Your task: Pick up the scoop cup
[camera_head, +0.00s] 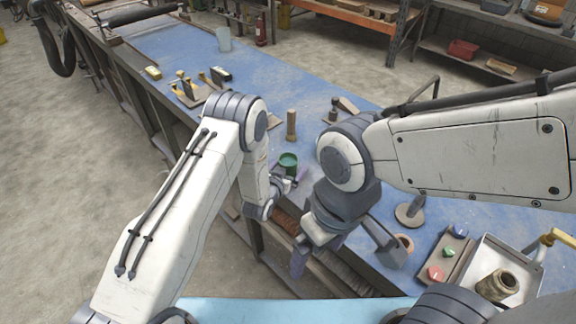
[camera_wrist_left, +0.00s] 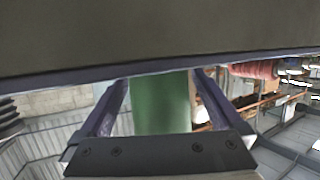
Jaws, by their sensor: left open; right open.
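The green cup, which looks like the scoop cup (camera_head: 288,160), stands near the front edge of the blue bench in the head view. My left gripper (camera_head: 287,181) is open at the near side of it. In the left wrist view the green cup (camera_wrist_left: 162,105) shows between the two purple fingers of the left gripper (camera_wrist_left: 160,85), with gaps on both sides. The cup's lower part is partly hidden by the gripper in the head view. My right gripper (camera_head: 342,256) is open and empty, lower in the picture, by the bench's front edge.
A brown cylinder (camera_head: 291,125) stands just behind the cup. A block with colored knobs (camera_head: 441,262) and a white tray (camera_head: 507,262) lie at the right. Small tools (camera_head: 193,88) and a translucent beaker (camera_head: 223,38) stand farther back.

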